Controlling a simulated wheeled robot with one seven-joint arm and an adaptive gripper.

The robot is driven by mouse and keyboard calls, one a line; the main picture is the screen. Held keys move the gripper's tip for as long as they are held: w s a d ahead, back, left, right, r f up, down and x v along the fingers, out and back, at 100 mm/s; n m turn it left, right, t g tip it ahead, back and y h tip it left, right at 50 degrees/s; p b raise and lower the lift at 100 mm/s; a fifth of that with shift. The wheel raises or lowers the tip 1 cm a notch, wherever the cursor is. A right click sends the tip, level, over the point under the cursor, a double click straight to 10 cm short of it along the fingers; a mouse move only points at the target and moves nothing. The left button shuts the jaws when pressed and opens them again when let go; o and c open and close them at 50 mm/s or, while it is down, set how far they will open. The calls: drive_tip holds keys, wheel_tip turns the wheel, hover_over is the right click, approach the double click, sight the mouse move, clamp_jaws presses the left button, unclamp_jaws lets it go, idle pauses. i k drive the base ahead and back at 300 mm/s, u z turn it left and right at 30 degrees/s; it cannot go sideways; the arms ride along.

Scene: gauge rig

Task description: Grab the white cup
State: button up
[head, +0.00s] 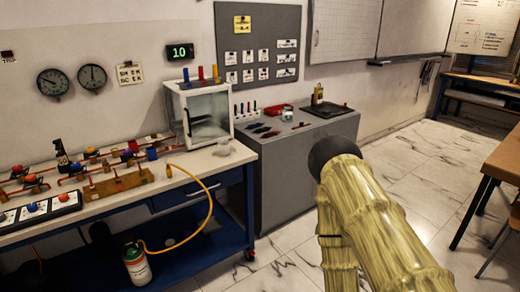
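A small whitish cup-like object (287,115) stands on top of the grey cabinet, just right of a red item. It is small in the picture, so I cannot make out its details. My gripper's fingers do not show.
The grey cabinet (295,180) also carries dark tools, a red item (279,109), a yellow bottle (318,95) and a black tray (329,110). The workbench holds red piping and a glass-fronted box (206,112). A yellow hose (209,205) hangs in front. Open floor lies right.

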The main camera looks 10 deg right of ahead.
sight(224, 148)
drive_tip(key=z, duration=0.35)
drive_tip(key=k, duration=0.85)
drive_tip(key=z, duration=1.05)
drive_tip(key=i, duration=1.55)
drive_tip(key=u, duration=1.2)
drive_tip(key=i, duration=0.75)
drive_tip(key=u, duration=0.9)
